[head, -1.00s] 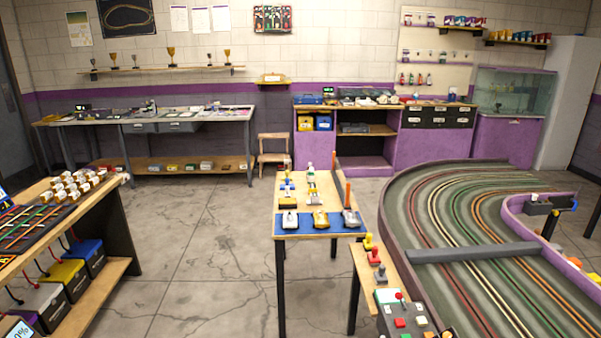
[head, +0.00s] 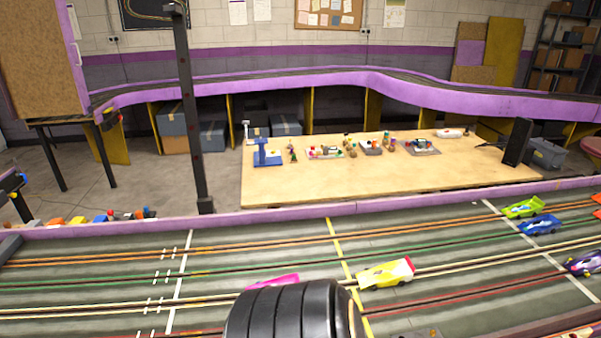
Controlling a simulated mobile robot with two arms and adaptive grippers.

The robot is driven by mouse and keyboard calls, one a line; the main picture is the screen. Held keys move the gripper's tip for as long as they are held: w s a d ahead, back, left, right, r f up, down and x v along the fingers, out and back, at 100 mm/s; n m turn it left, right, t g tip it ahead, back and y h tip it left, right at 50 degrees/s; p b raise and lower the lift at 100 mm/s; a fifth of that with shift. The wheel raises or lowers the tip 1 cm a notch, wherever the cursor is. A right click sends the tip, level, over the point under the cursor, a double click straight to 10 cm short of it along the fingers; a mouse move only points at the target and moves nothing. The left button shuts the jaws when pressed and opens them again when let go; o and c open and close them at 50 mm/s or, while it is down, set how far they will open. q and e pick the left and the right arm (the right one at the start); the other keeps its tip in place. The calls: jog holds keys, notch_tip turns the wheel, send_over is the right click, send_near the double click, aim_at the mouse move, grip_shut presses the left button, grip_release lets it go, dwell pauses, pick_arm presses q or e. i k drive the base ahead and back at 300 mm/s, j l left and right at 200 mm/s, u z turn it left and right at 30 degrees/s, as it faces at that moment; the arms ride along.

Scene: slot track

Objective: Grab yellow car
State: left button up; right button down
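The yellow car (head: 385,273) with a red rear edge sits on the slot track (head: 90,265), just right of the yellow line across the lanes, right of centre in the head view. It is in plain view and nothing touches it from above.
A black ribbed rounded object (head: 290,312) stands at the bottom centre, left of the yellow car, partly hiding a pink car (head: 272,283). Green (head: 522,207), blue (head: 540,225) and purple (head: 586,263) cars sit at right. Beyond the purple wall is a wooden table (head: 330,185).

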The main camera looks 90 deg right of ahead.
aim_at(393, 273)
jog(key=z, duration=3.45)
jog(key=k+l+z, duration=0.15)
jog(key=z, duration=0.3)
jog(key=l+z, duration=0.45)
jog(key=k+l+z, duration=0.1)
jog(key=l+z, duration=0.3)
jog(key=j, duration=0.1)
